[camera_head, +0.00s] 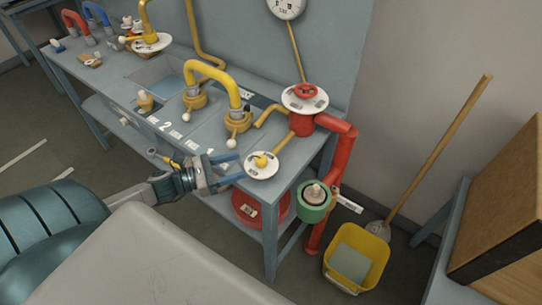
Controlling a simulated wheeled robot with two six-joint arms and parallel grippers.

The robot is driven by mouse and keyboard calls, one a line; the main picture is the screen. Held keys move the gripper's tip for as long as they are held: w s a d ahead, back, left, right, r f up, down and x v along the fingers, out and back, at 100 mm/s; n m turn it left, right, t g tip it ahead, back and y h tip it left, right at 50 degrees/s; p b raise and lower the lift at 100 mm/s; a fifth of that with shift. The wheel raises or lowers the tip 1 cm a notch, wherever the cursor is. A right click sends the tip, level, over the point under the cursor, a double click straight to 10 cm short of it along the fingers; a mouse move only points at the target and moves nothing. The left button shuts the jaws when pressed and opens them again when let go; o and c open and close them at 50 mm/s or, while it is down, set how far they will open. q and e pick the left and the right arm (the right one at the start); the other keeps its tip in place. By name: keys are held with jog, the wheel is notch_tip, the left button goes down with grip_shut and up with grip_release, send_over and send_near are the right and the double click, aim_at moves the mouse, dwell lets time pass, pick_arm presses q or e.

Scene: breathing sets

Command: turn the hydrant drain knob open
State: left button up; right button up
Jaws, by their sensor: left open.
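My left gripper (236,168) comes in from the left above the front edge of the bench. It is open and empty, with its two fingers pointing right. Just past the fingertips is a yellow knob (262,160) on a white round dial (258,172) at the bench's right front corner. A red hydrant pipe (337,145) stands at the bench's right end, with a red handwheel (304,91) on a white dial. Low on it is a green collar (314,212) around a pale knob (316,193). I cannot tell which knob is labelled drain. My right gripper is not in view.
The blue-grey bench (180,148) carries a yellow arched pipe (213,73) close behind the gripper. A brown box (505,215) is at far right.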

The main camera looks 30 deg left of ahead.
aim_at(265, 158)
pick_arm(q)
jog(key=shift+w+d+f, duration=0.15)
jog(key=shift+w+d, duration=0.1)
jog(key=shift+b+x, duration=0.55)
jog(key=shift+x, duration=0.45)
jog(key=x, duration=0.2)
jog(key=p+x, duration=0.1)
jog(key=x, duration=0.1)
jog(key=p+x, duration=0.1)
jog(key=x, duration=0.1)
jog(key=shift+w+d+r, duration=0.2)
jog(key=shift+w+r, duration=0.05)
jog(key=shift+w+d+f+p, duration=0.1)
jog(key=shift+w+d+p, duration=0.2)
jog(key=shift+w+p, duration=0.1)
jog(key=shift+c, duration=0.2)
jog(key=c, duration=0.9)
